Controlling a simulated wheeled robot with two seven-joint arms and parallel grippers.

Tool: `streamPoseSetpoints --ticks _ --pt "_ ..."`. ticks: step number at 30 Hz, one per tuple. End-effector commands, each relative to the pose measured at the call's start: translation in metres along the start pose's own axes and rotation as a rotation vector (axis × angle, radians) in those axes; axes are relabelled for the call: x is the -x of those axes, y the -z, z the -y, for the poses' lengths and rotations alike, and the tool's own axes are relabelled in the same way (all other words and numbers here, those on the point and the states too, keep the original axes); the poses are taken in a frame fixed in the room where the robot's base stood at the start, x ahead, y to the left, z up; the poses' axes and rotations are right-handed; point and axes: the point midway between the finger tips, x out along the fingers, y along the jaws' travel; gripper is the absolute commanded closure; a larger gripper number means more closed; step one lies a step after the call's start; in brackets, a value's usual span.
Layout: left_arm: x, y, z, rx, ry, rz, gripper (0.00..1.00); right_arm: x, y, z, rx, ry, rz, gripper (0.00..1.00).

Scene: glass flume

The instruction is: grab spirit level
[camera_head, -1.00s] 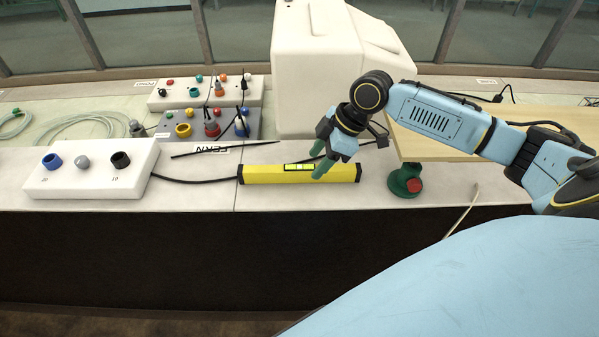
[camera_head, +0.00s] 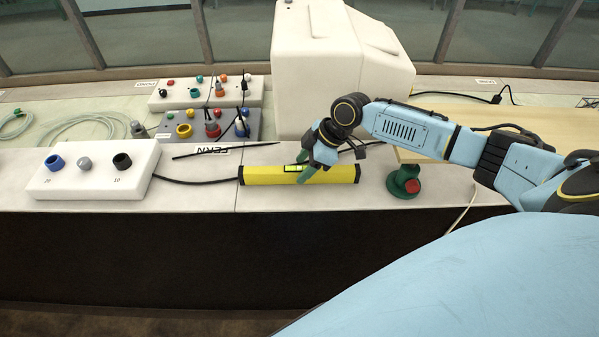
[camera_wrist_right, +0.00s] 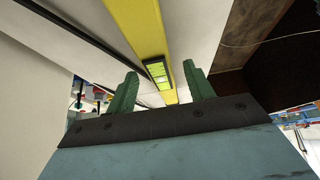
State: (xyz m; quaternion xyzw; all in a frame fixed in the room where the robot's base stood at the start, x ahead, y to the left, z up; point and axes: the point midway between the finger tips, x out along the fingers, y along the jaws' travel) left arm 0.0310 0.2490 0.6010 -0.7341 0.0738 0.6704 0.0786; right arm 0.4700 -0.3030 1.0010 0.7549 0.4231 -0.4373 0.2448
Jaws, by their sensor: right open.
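The spirit level (camera_head: 265,175) is a yellow bar with black ends and a green vial window. It lies lengthwise left to right on the white counter near its front edge. In the right wrist view the yellow bar (camera_wrist_right: 140,28) runs between the two green fingers, with its vial window (camera_wrist_right: 158,72) near the fingertips. My right gripper (camera_head: 303,168) is open at the middle of the level, its fingers on either side of the bar. I cannot tell whether they touch it. My left gripper is not in view.
A white box with knobs (camera_head: 92,172) stands left of the level. A big white casing (camera_head: 318,75) is behind it. Black cables lie behind the level.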

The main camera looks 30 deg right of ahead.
Motion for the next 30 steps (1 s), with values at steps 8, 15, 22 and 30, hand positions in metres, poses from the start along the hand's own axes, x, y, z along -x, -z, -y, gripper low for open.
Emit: streamPoseSetpoints --ticks 8,15,22,30 --pt "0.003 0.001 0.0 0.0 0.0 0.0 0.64 -0.025 0.0 0.0 0.0 -0.002 0.0 0.47" --pt "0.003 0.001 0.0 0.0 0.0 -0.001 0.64 -0.025 0.0 0.0 0.0 -0.001 0.0 0.55" --pt "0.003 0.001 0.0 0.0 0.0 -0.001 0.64 -0.025 0.0 0.0 0.0 -0.001 0.0 0.85" --pt "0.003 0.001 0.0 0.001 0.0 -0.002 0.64 -0.024 0.001 0.0 0.0 -0.002 -0.001 1.0"
